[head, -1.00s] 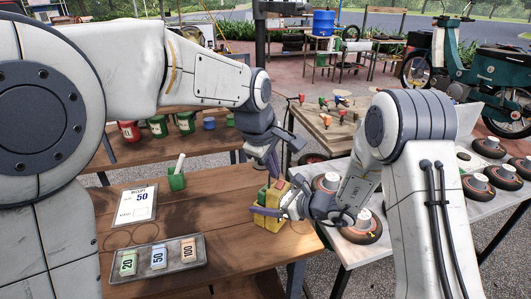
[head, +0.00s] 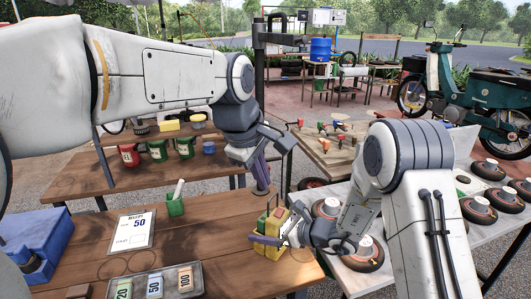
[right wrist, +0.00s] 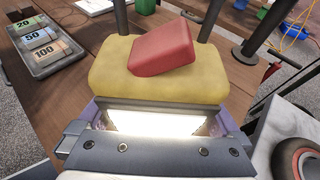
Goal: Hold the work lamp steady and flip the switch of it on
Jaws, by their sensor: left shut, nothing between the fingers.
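The yellow work lamp (head: 270,252) is at the right edge of the front wooden table. In the right wrist view its yellow body (right wrist: 112,78) carries a tilted red rocker switch (right wrist: 160,52), and a bright white panel (right wrist: 158,122) glows below it. My right gripper (head: 277,240) is shut on the lamp, with a finger on each side of the body. It also shows in the right wrist view (right wrist: 158,112). My left gripper (head: 261,188) is shut and empty, pointing down above the lamp and clear of it.
A tray (head: 198,284) with numbered blocks, a paper sheet (head: 134,231) and a green holder (head: 175,207) are on the wooden table. A blue box (head: 38,238) is at left. Wheels (head: 363,255) lie on the light table at right.

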